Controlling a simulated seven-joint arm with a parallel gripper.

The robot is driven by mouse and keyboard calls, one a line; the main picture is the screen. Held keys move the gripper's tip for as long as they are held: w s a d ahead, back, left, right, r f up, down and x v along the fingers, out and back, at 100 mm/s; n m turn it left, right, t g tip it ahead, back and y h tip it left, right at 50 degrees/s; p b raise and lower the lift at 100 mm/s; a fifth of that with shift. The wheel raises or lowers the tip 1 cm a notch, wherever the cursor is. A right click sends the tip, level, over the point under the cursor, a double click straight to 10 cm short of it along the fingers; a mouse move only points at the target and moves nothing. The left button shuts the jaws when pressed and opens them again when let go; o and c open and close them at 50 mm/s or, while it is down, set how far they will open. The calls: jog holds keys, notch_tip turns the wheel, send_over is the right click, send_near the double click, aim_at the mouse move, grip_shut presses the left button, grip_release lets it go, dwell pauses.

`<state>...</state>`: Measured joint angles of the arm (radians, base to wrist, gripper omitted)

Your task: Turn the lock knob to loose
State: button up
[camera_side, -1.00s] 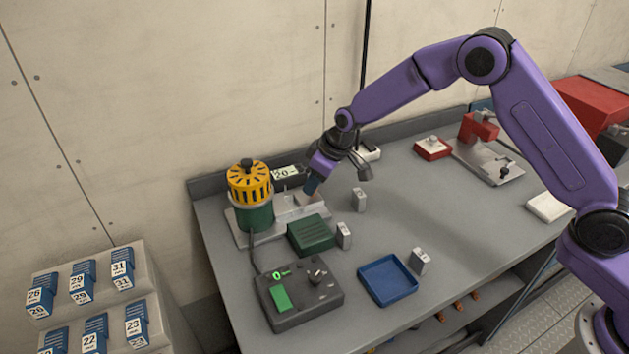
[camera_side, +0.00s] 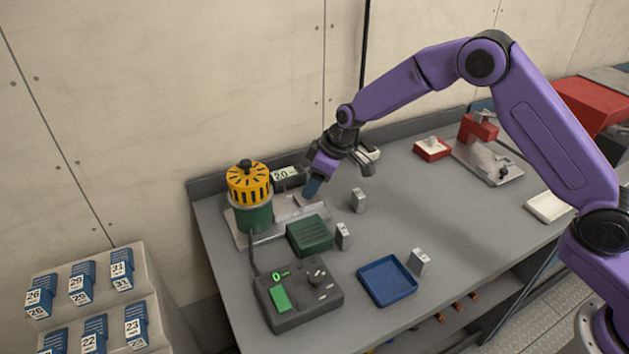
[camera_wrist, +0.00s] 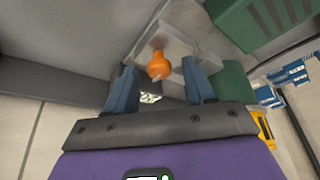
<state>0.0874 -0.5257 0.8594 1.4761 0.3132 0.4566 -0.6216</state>
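An orange knob (camera_wrist: 158,65) with a small pale mark on its near edge sits on a light grey metal plate in the wrist view. I take it to be the lock knob. My gripper (camera_wrist: 159,69) is open, with one blue finger on each side of the knob. Gaps show between the fingers and the knob; I cannot tell how far down the tips reach. In the side view my gripper (camera_side: 314,187) is low over the grey plate (camera_side: 285,212), and the knob is hidden there. The knob's setting cannot be read.
A yellow-capped green cylinder (camera_side: 250,195) stands left of my gripper, with a small display (camera_side: 285,174) behind. A green ribbed block (camera_side: 310,236), grey blocks (camera_side: 358,201), a control box (camera_side: 298,298) and a blue tray (camera_side: 387,281) lie in front.

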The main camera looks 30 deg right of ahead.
jog(key=shift+r, duration=0.1)
jog(key=v, duration=1.7)
jog(key=shift+s, duration=0.2)
jog(key=shift+d, duration=0.1)
jog(key=s+d+f+n+g+h, duration=0.1)
jog(key=s+d, duration=0.3)
jog(key=s, duration=0.8)
jog(key=s+d+f+n+g+h, duration=0.1)
jog(key=s+d, duration=0.3)
jog(key=s, duration=0.9)
jog(key=s+d+f+n, duration=0.1)
jog(key=s+d, duration=0.4)
jog(key=s, duration=0.8)
jog(key=shift+s+g+h, duration=0.2)
jog(key=shift+g+h, duration=0.2)
